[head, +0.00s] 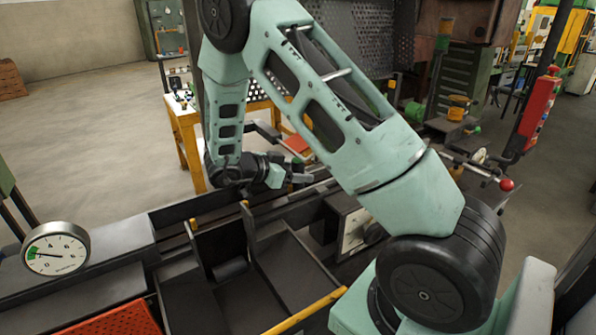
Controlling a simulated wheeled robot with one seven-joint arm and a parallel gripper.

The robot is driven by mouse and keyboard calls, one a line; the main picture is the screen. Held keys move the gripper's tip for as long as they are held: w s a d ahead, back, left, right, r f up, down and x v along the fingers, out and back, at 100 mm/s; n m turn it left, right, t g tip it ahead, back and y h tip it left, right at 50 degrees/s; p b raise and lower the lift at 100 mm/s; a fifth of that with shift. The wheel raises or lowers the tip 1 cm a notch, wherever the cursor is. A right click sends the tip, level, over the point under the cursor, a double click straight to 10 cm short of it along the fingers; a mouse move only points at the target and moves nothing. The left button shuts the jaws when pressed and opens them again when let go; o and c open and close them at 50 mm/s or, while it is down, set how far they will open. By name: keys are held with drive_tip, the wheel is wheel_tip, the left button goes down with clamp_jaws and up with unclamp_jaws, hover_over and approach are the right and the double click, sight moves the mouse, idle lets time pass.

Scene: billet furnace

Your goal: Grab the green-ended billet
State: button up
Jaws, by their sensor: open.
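My gripper (291,177) is at the far end of my teal arm, low over the dark metal channel, pointing right. It is small in the picture, and its fingertips are hard to make out. No billet with a green end can be made out for certain. A small green spot (297,160) shows just behind my gripper, but I cannot tell what it belongs to. My arm hides much of the middle and right of the channel.
A dark metal trough (205,290) with upright dividers and yellow edges lies in front. A dial gauge (56,249) stands at left and a red perforated panel (115,322) below it. A yellow-legged table (188,135) stands behind my gripper. Open floor lies at back left.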

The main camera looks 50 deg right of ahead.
drive_tip(key=shift+s+d+f, duration=0.1)
drive_tip(key=shift+d+f, duration=0.05)
drive_tip(key=shift+d, duration=0.15)
drive_tip(key=c, duration=1.2)
clamp_jaws()
